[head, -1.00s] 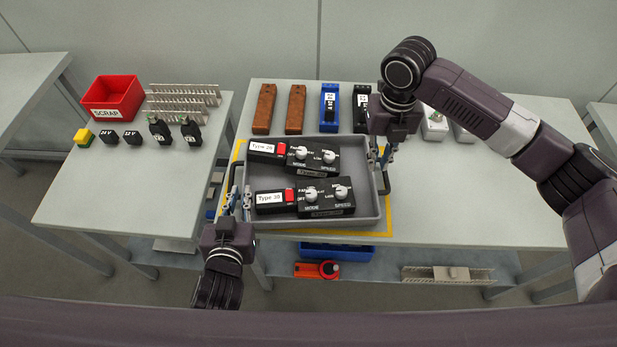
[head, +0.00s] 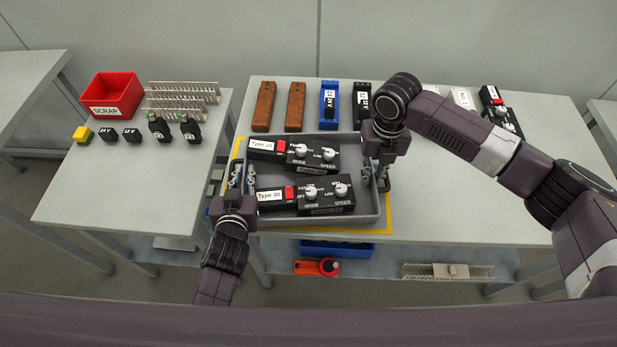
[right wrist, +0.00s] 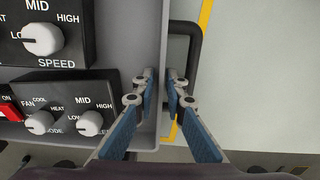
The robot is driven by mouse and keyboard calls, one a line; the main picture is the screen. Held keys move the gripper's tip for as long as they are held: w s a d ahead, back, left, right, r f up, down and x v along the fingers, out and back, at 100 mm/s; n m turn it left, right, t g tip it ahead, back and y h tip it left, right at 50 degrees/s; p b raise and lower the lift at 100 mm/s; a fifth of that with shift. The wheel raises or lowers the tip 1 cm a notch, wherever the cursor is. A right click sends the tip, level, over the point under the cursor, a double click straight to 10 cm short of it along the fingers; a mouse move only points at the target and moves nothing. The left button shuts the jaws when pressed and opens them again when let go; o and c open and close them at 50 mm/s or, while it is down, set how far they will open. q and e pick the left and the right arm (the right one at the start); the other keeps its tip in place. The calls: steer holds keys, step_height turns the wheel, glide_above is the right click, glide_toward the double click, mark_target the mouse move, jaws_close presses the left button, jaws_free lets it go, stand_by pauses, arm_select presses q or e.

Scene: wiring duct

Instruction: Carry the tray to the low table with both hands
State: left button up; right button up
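The grey tray (head: 371,208) rests on the right-hand table and holds two black Type 20 and Type 30 control units (head: 311,155) (head: 325,195). My left gripper (head: 242,174) is at the tray's left edge, its fingers apart on either side of the rim; the left handle is mostly hidden. My right gripper (head: 374,172) is at the right edge. In the right wrist view its blue-padded fingers (right wrist: 163,76) straddle the tray's right side with a narrow gap, beside the black handle (right wrist: 195,55). Contact with the tray is unclear.
Yellow tape (head: 392,212) borders the tray's place. Brown, blue and black parts (head: 296,107) stand behind it. A left table (head: 90,185) carries a red scrap bin (head: 112,97) and small parts. A lower shelf (head: 385,264) holds a blue bin (head: 335,250) and an orange item.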

arm_select(q)
jaws_close()
arm_select(e)
jaws_close()
arm_select(q)
steer(key=shift+w+r, duration=0.1)
steer(key=shift+r, duration=0.1)
arm_select(e)
steer(key=shift+r, duration=0.1)
